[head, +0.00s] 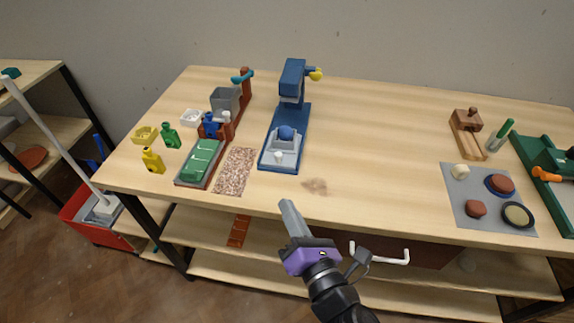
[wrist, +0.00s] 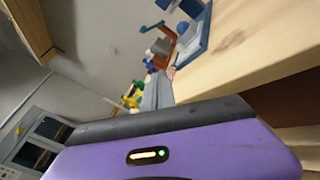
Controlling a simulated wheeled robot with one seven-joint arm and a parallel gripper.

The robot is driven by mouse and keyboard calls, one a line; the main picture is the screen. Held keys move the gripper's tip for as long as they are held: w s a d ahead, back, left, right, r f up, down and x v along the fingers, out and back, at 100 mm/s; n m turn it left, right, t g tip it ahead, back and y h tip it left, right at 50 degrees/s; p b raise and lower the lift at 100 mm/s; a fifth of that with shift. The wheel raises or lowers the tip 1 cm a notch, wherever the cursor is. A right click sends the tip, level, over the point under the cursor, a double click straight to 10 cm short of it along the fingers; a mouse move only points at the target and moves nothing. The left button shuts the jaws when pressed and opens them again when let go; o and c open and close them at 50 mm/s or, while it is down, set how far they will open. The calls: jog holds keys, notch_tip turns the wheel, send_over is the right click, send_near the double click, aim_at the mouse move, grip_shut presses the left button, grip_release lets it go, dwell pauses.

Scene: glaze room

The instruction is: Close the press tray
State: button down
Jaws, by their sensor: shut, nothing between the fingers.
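A blue press (head: 291,82) stands on a long blue base towards the back of the table. A light grey tray (head: 291,155) sits at the front end of that base, out in front of the press head. A round blue piece and a small white knob are on the tray. In the wrist view, the blue press (wrist: 196,30) is at the top, tilted and partly cut off. My gripper (head: 288,206) is shut and empty, at the table's front edge, below and apart from the tray. Its grey fingers also show in the wrist view (wrist: 157,90).
Left of the press are a red-brown stand with a green tray (head: 201,161), a speckled mat (head: 236,171), and small green (head: 170,136) and yellow (head: 152,161) bottles. A white handle (head: 380,258) juts out below the table's front edge. The table's middle right is clear.

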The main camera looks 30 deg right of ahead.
jog(key=d+f+n+h, duration=0.1)
jog(key=d+f+n, duration=0.1)
jog(key=n, duration=0.2)
jog(key=n+p, duration=0.2)
jog(key=n, duration=0.1)
send_near(279, 158)
jog(key=shift+g+h, duration=0.3)
jog(key=shift+g, duration=0.1)
jog(key=w, duration=0.6)
jog(key=shift+w+d, duration=0.3)
jog(key=shift+w, duration=0.1)
jog(key=w+d+p, duration=0.1)
jog(key=w+d, duration=0.1)
jog(key=shift+w+r+p, duration=0.2)
jog(key=shift+w+p, duration=0.15)
jog(key=shift+p, duration=0.05)
jog(key=shift+w+d+f, duration=0.1)
jog(key=shift+w+f, duration=0.05)
jog(key=shift+w, duration=0.1)
jog(key=shift+s, duration=0.1)
